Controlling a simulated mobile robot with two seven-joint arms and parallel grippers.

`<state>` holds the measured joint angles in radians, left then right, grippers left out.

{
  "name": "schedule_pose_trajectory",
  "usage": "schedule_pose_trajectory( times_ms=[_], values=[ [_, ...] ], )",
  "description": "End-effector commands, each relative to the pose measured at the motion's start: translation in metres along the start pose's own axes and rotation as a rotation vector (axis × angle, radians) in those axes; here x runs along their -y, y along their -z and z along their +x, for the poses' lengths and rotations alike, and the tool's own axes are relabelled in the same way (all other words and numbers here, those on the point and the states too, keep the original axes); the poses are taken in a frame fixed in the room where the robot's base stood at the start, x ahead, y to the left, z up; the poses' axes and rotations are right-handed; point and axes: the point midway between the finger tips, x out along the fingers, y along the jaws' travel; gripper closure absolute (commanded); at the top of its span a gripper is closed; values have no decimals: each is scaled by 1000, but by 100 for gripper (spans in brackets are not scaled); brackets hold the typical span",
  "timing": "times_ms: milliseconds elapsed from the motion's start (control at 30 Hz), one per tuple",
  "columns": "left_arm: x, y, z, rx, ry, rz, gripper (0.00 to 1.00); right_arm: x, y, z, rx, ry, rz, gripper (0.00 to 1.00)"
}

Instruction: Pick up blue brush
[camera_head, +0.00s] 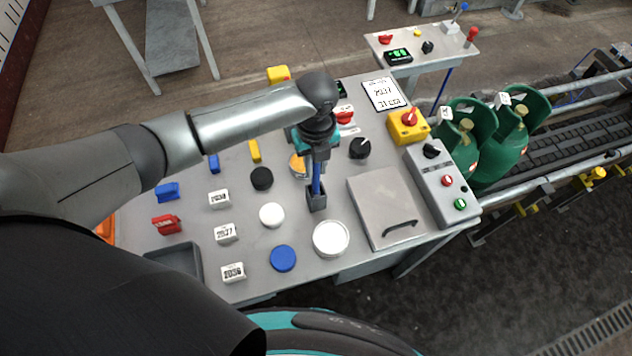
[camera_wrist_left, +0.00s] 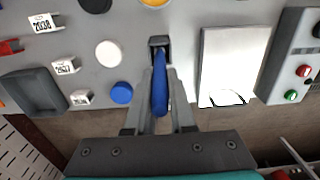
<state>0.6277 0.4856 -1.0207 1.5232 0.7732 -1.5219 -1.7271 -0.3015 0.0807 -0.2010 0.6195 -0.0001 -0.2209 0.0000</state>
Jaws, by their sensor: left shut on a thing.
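The blue brush (camera_head: 316,178) stands upright in a small dark holder (camera_head: 317,200) on the grey table. In the left wrist view the blue brush handle (camera_wrist_left: 160,85) runs from the holder (camera_wrist_left: 159,42) to between my fingers. My left gripper (camera_head: 315,160) is above the holder and shut on the brush. It also shows in the left wrist view (camera_wrist_left: 160,105), with a finger on each side of the handle. The bristles are hidden. My right gripper is not in view.
A white round lid (camera_head: 331,239) and a grey panel with a handle (camera_head: 384,213) are close to the holder. Discs and number blocks lie to the left. A control box (camera_head: 437,183) and green gas cylinders (camera_head: 502,145) are at the right.

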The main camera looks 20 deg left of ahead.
Motion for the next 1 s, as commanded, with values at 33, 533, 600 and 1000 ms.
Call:
schedule_pose_trajectory(
  times_ms=[33,533,600,1000],
  values=[
    [0,0,0,1,0,0,100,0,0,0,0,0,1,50],
    [0,0,0,1,0,0,100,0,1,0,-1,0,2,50],
    [0,0,-2,1,1,0,100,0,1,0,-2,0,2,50],
    [1,-2,-50,4,5,0,100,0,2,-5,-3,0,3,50]
  ],
)
